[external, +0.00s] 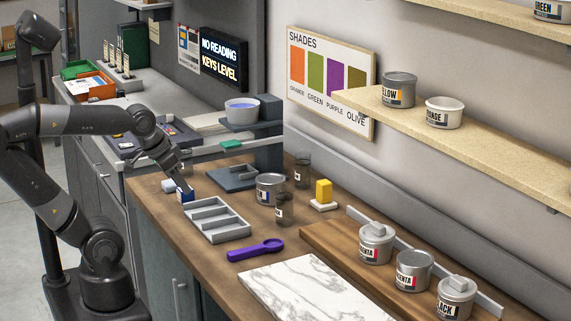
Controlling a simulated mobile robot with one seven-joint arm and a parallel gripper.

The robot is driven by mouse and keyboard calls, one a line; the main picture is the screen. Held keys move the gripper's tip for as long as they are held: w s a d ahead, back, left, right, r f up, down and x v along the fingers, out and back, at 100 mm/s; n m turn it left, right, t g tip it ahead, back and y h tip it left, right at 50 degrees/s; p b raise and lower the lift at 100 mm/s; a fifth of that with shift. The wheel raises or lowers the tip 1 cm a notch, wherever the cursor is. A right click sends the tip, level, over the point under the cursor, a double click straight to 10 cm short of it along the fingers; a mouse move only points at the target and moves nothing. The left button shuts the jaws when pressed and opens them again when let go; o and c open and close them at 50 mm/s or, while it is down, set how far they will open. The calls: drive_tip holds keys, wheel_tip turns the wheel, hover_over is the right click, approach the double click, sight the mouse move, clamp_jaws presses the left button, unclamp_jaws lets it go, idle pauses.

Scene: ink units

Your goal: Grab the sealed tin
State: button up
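Several labelled tins are in view, and I cannot tell for certain which one is sealed. A grey tin with a blue-marked label (271,188) stands on the wooden bench; its top looks grey. Tins marked magenta (376,246), magenta (413,271) and black (456,299) stand on a wooden board at the right; the first and last carry grey blocks on top. On the shelf are tins marked yellow (399,92) and orange (443,114). My gripper (184,189) is low over the bench's left end, by a small blue item (186,197), apart from all tins. Its fingers are too small to read.
A grey divided tray (217,229), a purple tool (255,250) and a marble slab (290,285) lie on the bench. Two dark glass jars (303,170) (284,211) flank the bench tin. A yellow block (323,190) and a stand with a bowl (242,112) are nearby.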

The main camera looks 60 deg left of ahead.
drive_tip(key=o, duration=1.4)
